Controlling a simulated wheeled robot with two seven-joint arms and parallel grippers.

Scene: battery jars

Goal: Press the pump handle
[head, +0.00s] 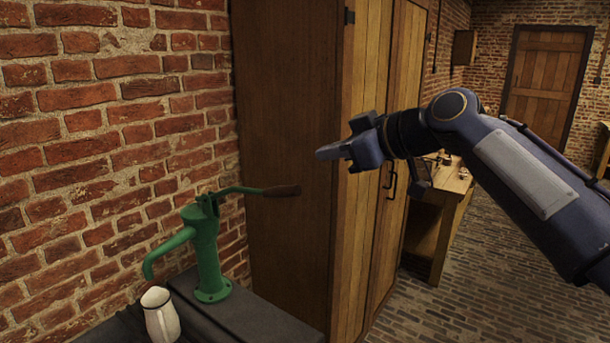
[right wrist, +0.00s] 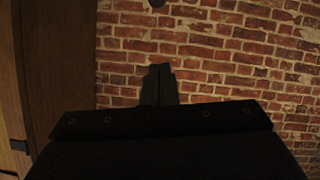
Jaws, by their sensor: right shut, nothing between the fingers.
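A green hand pump (head: 207,250) stands upright on a dark ledge at the lower left of the head view. Its handle (head: 270,190) reaches out to the right, about level, and ends in a brown grip. A white jug (head: 160,315) stands below the spout. My right gripper (head: 320,154) is shut and empty, above and to the right of the handle's end, apart from it. In the right wrist view the shut fingers (right wrist: 159,85) show dark against the brick wall. My left gripper is not in view.
A tall wooden cupboard (head: 290,100) stands right behind the handle, close to the pump. The dark ledge (head: 265,318) carries the pump. A wooden bench (head: 440,215) stands farther back, with open brick floor (head: 480,270) beside it.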

